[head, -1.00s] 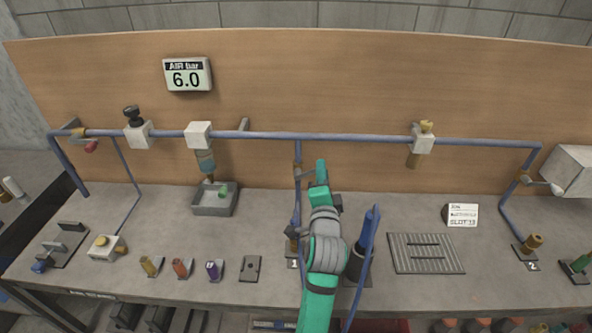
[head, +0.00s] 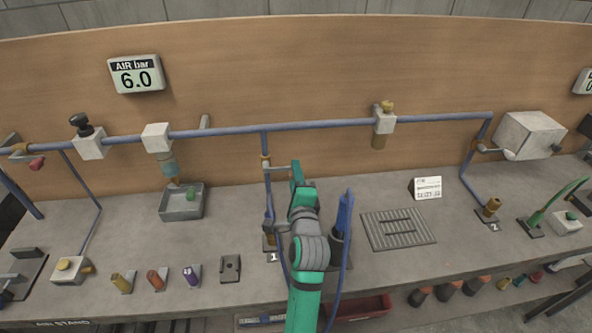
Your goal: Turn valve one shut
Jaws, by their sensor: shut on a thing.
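Valve one (head: 265,160) is a brass-coloured fitting on the vertical blue pipe at the middle of the bench, above the plate marked 1 (head: 272,257). Its pale lever (head: 281,168) sticks out to the right, roughly crosswise to the pipe. My green gripper (head: 297,168) is at the lever's outer end, just right of the pipe, and is shut on it. The fingers and my wrist hide the lever's tip and the exact grip. The AIR bar gauge (head: 136,79) on the board reads 6.0.
A dark holder with a blue tool (head: 344,215) stands close right of my arm, with a blue hose hanging beside it. A slotted grey plate (head: 398,229) lies further right. Valve two (head: 481,147) is on the right pipe. A grey tray (head: 182,203) stands left.

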